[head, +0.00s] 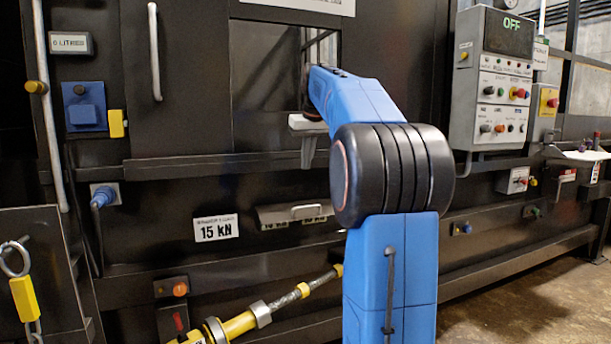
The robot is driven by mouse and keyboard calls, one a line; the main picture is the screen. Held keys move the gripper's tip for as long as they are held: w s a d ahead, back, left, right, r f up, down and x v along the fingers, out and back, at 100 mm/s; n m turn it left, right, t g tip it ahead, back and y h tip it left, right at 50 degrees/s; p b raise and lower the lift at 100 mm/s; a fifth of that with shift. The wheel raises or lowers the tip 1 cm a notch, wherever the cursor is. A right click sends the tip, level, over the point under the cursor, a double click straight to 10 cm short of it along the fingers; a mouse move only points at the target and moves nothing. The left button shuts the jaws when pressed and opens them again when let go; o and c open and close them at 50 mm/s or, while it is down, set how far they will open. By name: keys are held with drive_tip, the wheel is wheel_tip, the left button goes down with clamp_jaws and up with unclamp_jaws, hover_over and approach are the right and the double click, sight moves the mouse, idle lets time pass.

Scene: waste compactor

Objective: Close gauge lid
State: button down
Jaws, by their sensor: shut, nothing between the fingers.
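A dark metal flap with a pale bar handle (293,214) is on the lower front panel, right of the 15 kN plate. It appears to be the gauge lid and seems tilted out from the panel, with partly hidden markings along its lower edge. I cannot tell its exact angle. My gripper (307,165) is grey, points down and is shut and empty. It appears above the flap in the picture, apart from it, in front of the panel below the dark window opening. My blue arm hides the area right of the flap.
The 15 kN plate (216,228) is left of the flap. A yellow cylinder with a rod (240,323) slants below it. A blue plug with a cable (104,195) is at left. A control box marked OFF (492,100) is at right. Floor shows at lower right.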

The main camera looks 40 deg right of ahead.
drive_tip(key=x, duration=0.3)
drive_tip(key=s+x, duration=0.1)
drive_tip(key=x, duration=0.3)
drive_tip(key=s+f+x, duration=0.1)
drive_tip(key=x, duration=0.3)
drive_tip(key=shift+a, duration=0.3)
drive_tip(key=shift+s+f, duration=0.2)
drive_tip(key=shift+f, duration=0.2)
